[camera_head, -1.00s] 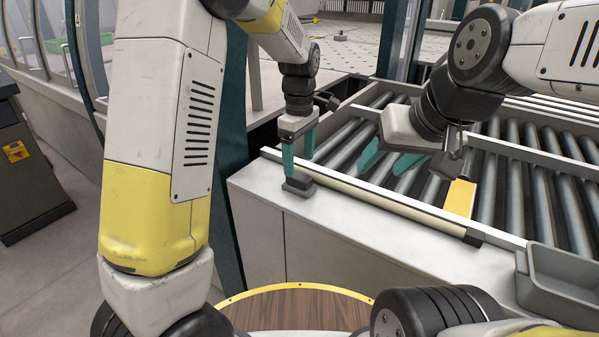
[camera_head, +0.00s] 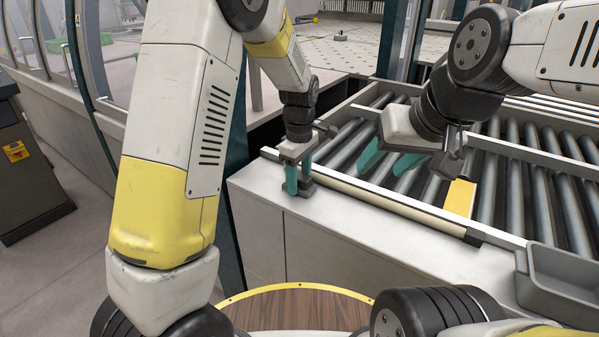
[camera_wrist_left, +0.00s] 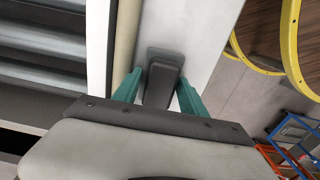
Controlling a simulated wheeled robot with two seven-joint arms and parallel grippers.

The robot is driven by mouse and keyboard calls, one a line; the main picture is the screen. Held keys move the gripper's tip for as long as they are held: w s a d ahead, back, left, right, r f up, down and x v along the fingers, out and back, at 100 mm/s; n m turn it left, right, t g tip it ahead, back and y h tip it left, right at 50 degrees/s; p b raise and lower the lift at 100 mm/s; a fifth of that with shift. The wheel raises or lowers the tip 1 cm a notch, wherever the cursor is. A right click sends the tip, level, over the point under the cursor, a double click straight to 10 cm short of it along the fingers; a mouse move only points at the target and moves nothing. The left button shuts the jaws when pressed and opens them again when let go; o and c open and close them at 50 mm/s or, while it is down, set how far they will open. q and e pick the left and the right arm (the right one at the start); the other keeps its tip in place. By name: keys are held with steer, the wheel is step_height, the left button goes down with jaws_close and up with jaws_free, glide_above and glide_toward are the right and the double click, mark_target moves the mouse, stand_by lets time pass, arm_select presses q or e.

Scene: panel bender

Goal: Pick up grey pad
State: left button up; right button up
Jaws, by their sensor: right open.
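The grey pad (camera_head: 302,191) is a dark grey block with a wider base and a narrower raised part. It sits on the white ledge (camera_head: 345,211) near its left corner. The pad (camera_wrist_left: 165,65) also shows in the left wrist view, between the teal fingertips. My left gripper (camera_head: 299,184) points down over the pad, open, with a finger on either side of its raised part; contact cannot be told. It partly hides the pad in the head view. My right gripper (camera_head: 385,164) is open and empty above the rollers, to the right of the pad.
A cream bar (camera_head: 395,205) with a dark end runs along the ledge behind the pad. The roller conveyor (camera_head: 505,180) lies beyond it, with a yellow strip (camera_head: 460,198). A grey tray (camera_head: 560,284) is at the right. The ledge between pad and tray is clear.

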mark_target(301, 177)
arm_select(q)
steer(key=c, duration=0.4)
steer(key=shift+o, duration=0.2)
steer(key=shift+r, duration=0.2)
steer(key=shift+r, duration=0.25)
steer(key=r, duration=0.3)
steer(key=shift+s+d, duration=0.2)
steer(key=shift+s, duration=0.1)
steer(key=s+d, duration=0.3)
steer(key=s, duration=0.4)
steer(key=s+d+r, duration=0.1)
steer(key=s+d, duration=0.2)
steer(key=s, duration=0.4)
steer(key=shift+r, duration=0.1)
